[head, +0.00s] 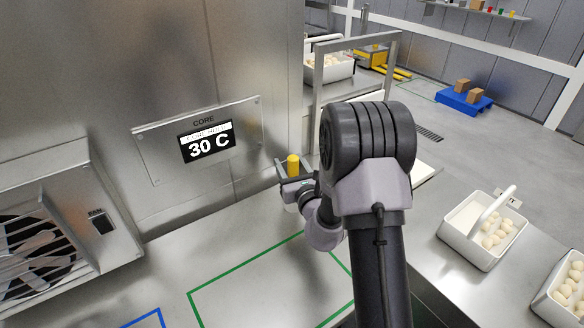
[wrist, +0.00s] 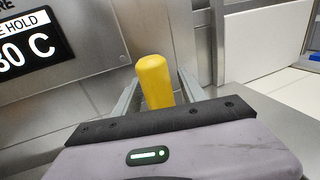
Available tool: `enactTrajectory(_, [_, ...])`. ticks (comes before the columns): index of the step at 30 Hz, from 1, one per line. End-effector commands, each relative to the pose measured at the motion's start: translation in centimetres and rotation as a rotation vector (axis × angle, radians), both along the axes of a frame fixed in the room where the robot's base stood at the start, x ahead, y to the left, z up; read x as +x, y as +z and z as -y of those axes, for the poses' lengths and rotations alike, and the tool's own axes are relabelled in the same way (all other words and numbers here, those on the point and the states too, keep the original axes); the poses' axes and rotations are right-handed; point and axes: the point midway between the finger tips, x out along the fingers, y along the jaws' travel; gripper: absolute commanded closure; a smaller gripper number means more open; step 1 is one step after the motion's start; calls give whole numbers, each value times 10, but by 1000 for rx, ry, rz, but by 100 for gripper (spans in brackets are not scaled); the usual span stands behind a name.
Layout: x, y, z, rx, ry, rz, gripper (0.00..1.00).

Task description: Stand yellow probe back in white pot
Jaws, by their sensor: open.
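The yellow probe (head: 293,165) stands upright near the steel wall, at the far end of the worktop in the head view. In the wrist view the probe's rounded yellow top (wrist: 155,82) rises between my two grey fingers. My gripper (head: 289,174) is open, with a finger on either side of the probe; I cannot tell whether either touches it. A small whitish patch (head: 292,207) shows under my gripper and may be the white pot. The gripper body hides the probe's lower end, so I cannot tell what it stands in.
A green outline (head: 245,270) marks bare worktop before the wall. A display (head: 207,142) reads 30 C. A fan unit (head: 50,235) is at left. White bins of pale pieces (head: 470,255) stand at right. A steel frame (head: 318,90) rises behind my arm.

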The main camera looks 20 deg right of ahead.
Motion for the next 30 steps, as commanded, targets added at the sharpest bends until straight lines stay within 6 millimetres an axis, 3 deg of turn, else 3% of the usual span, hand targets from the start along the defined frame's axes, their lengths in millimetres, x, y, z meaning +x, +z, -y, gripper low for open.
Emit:
enactTrajectory(4, [-22,3,-1,1,-1,-3,51])
enactTrajectory(15, [-108,1,-7,0,-2,-2,51])
enactTrajectory(18, [-117,3,-10,0,6,2,51])
enactTrajectory(20, [-116,14,-24,-6,61,17,51])
enactTrajectory(23, [-116,62,-99,-57,342,74,51])
enactTrajectory(25, [-144,103,-181,-165,661,114,51])
enactTrajectory(26, [-166,116,-217,-239,812,123,51])
enactTrajectory(27, [-205,126,-258,-372,1017,124,51])
enactTrajectory(28, [-241,127,-283,-503,1172,118,51])
enactTrajectory(29, [-278,122,-299,-671,1321,102,51])
enactTrajectory(30, [-321,108,-302,-916,1473,69,51])
